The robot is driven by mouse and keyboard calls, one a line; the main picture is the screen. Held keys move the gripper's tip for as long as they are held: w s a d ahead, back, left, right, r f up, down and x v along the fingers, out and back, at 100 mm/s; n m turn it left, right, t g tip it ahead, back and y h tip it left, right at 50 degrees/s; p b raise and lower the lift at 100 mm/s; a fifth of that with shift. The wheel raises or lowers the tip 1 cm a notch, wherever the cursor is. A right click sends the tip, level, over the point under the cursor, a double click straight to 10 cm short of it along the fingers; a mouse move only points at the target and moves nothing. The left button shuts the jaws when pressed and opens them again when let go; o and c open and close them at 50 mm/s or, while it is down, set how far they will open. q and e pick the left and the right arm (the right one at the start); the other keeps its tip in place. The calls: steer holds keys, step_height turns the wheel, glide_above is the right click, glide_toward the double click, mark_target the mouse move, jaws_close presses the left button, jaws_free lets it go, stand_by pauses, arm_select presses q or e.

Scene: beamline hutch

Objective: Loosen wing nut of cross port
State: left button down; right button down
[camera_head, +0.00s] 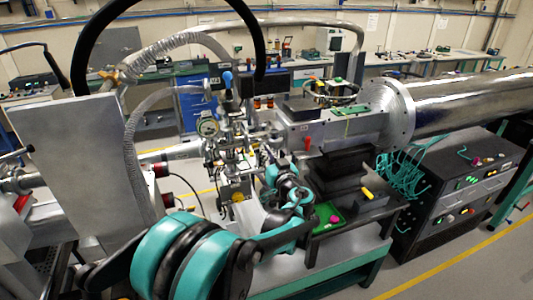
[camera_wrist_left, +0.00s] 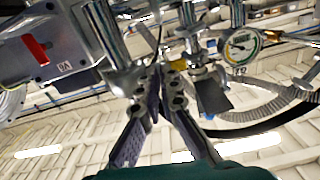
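The cross port (camera_head: 238,158) is a cluster of shiny metal tubes and flanges on the beamline, left of centre in the head view. Its metal tubes fill the top of the left wrist view (camera_wrist_left: 190,20). I cannot make out the wing nut for sure; it is small or hidden by my fingertips. My left gripper (camera_head: 250,172) reaches the near side of the port. In the left wrist view its fingers (camera_wrist_left: 162,72) converge, tips close together beside a chrome tube. I cannot tell whether anything is between them. My right gripper is not in view.
A pressure gauge (camera_head: 208,127) and a blue-handled valve (camera_head: 228,80) stand close to my left gripper. A grey box with a red lever (camera_head: 307,143) is on the right. A large steel pipe (camera_head: 470,92) runs off right. A black control cabinet (camera_head: 460,190) stands below it.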

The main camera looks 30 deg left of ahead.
arm_select(q)
steer(key=c, duration=1.8)
jaws_free()
steer(key=shift+w, duration=0.1)
steer(key=shift+o, duration=0.2)
